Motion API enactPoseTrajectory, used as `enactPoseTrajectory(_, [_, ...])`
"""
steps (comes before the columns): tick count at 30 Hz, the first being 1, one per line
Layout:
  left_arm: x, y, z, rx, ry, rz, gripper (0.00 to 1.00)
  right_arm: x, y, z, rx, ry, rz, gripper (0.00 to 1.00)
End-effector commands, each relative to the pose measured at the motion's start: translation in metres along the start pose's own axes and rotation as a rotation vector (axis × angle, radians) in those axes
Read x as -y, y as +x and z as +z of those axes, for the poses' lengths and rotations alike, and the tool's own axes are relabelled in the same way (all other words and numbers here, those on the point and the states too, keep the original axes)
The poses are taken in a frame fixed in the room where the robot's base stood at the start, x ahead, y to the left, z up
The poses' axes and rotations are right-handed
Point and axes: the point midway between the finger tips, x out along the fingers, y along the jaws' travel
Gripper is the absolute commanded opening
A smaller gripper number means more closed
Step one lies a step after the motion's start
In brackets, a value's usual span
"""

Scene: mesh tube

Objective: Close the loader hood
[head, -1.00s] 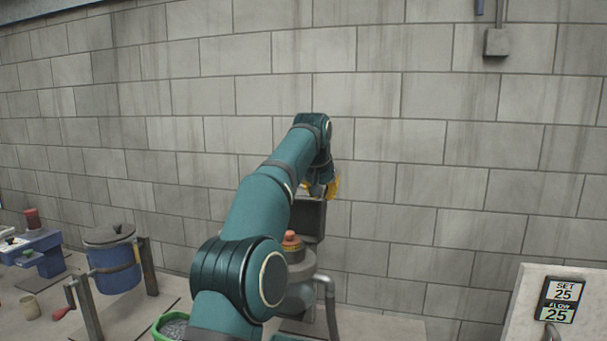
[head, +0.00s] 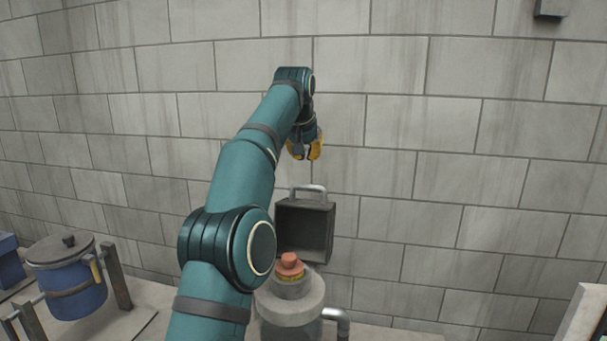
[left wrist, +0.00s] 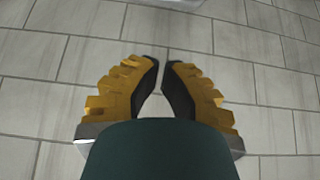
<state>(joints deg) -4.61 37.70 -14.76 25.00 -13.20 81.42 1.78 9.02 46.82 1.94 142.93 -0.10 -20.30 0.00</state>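The loader hood (head: 305,232) is a dark, box-like cover with a pale loop handle (head: 308,188) on top. It stands upright, its hollow side facing me, behind the grey loader body (head: 290,309) with its orange-red cap (head: 289,264). My left gripper (head: 305,150) has yellow fingers and hangs above the hood handle in the picture, apart from it. In the left wrist view, the gripper's fingers (left wrist: 163,72) stand apart with a narrow gap and nothing between them. My left arm covers the area left of the loader. My right gripper is not in view.
A blue lidded pot (head: 70,282) hangs in a metal frame at the left. A grey pipe (head: 341,322) bends down beside the loader. A block wall (head: 420,150) stands behind. A pale panel edge (head: 585,318) shows at the lower right.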

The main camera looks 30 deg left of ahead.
Motion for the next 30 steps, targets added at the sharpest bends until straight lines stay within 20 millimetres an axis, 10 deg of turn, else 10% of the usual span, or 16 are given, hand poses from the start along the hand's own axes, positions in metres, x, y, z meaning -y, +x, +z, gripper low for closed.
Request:
enactPoseTrajectory(8, [0.0,0.011,0.0,0.001,0.001,0.0,0.0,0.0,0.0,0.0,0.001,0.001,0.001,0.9])
enactPoseTrajectory(24, [0.0,0.103,0.001,0.001,0.0,0.0,0.0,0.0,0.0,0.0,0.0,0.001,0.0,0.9])
enactPoseTrajectory(30, [0.0,0.092,0.008,-0.001,-0.001,0.0,0.0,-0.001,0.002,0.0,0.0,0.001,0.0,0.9])
